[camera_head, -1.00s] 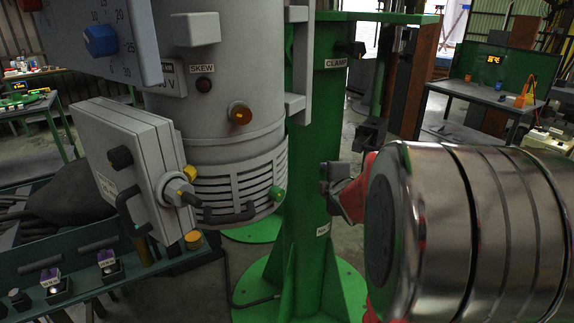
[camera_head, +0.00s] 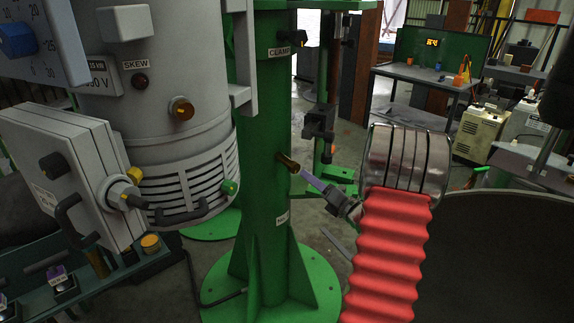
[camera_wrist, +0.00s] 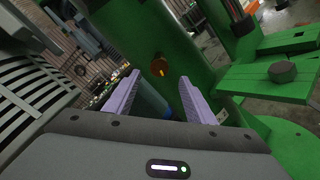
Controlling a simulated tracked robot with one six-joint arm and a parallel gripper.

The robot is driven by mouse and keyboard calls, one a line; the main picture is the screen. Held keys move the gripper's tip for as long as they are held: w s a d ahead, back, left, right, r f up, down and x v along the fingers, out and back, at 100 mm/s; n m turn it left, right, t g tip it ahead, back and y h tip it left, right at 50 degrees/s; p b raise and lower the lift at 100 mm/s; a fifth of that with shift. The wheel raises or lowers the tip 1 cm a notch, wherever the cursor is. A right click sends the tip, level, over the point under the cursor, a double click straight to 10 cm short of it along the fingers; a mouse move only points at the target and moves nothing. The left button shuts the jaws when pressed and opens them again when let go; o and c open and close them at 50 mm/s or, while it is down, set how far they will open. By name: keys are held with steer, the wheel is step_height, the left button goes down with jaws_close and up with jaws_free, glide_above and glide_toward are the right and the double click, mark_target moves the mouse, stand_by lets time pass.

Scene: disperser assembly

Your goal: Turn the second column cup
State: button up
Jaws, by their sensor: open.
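In the wrist view my gripper (camera_wrist: 160,77) is open, and the cup appears between and slightly beyond the fingertips. Contact is not visible.
A grey motor housing (camera_head: 170,150) with a vented skirt and a control box (camera_head: 70,180) stands left of the column. A green bracket with a dark knob (camera_wrist: 282,71) is at right in the wrist view.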

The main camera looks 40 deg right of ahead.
mark_target(289, 163)
steer(key=shift+w, duration=0.1)
steer(key=w, duration=0.9)
steer(key=w+d, duration=0.1)
steer(key=w, duration=0.3)
steer(key=shift+w+d, duration=0.1)
steer(key=shift+w, duration=0.2)
steer(key=shift+c, duration=0.5)
steer(key=c, duration=0.9)
steer(key=shift+a+f, duration=0.1)
steer(key=shift+a, duration=0.2)
steer(key=shift+c, duration=0.2)
steer(key=shift+d, duration=0.3)
